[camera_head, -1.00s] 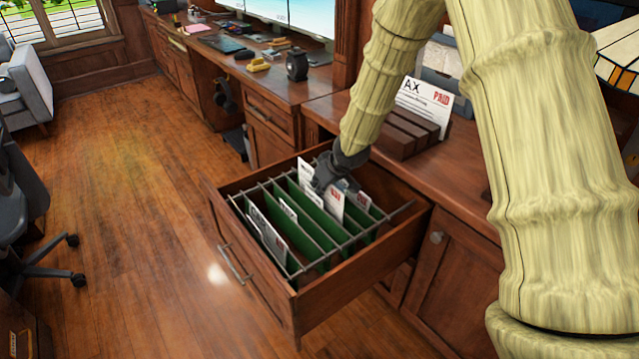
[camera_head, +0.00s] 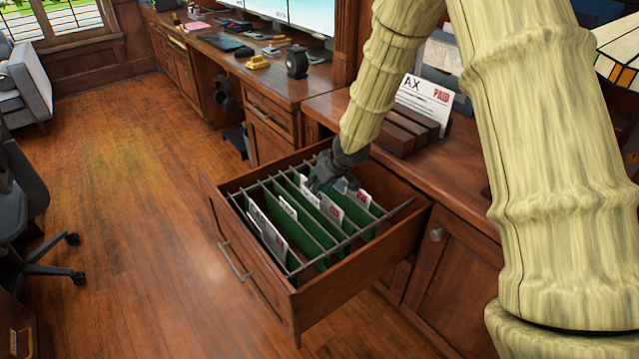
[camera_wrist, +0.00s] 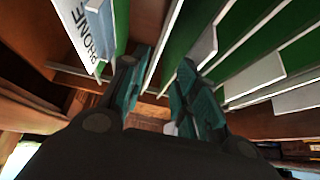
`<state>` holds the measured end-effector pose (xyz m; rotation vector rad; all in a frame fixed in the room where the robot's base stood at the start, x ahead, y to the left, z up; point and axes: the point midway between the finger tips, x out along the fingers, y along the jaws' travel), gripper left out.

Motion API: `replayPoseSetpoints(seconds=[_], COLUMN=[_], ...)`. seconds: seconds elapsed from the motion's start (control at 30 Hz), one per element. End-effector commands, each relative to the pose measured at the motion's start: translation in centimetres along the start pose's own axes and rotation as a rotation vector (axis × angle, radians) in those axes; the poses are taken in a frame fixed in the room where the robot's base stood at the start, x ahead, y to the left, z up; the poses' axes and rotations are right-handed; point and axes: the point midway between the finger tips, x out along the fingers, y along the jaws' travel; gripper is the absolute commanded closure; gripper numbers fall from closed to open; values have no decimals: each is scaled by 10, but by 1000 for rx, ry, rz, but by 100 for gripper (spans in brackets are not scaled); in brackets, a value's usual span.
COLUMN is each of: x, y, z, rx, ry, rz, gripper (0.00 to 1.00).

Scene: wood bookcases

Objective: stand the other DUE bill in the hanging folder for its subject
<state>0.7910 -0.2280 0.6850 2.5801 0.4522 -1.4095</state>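My gripper (camera_head: 322,182) is down inside the open drawer among the green hanging folders. In the wrist view its two fingers (camera_wrist: 160,95) are apart, with a thin white sheet edge between them. A white bill with a red mark (camera_head: 331,209) stands low among the folders just below my gripper in the head view. Another red-marked bill (camera_head: 361,198) stands to its right. Their print is too small to read. A white sheet reading "PHONE" (camera_wrist: 85,35) shows left of the fingers in the wrist view. The green folders (camera_head: 313,238) hang on metal rails; my gripper partly hides them.
The wooden drawer (camera_head: 250,292) is pulled out over the floor. A wooden sorter (camera_head: 408,137) on the counter holds a sheet marked "AX" and "PAID" (camera_head: 425,98). The drawer walls and folder rails stand close around my gripper. Open floor (camera_head: 135,240) lies left.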

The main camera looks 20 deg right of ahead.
Motion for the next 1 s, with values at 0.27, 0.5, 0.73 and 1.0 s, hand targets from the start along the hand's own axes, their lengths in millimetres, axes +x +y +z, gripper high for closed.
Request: replayPoseSetpoints(seconds=[0.27,0.5,0.73,1.0], x=[-22,-56,-88,-113], y=[0,0,1,0], z=[-1,-1,-1,0], rx=[2,2,2,1], ry=[2,2,3,1], rz=[0,0,-1,0], gripper=[70,70,70,70])
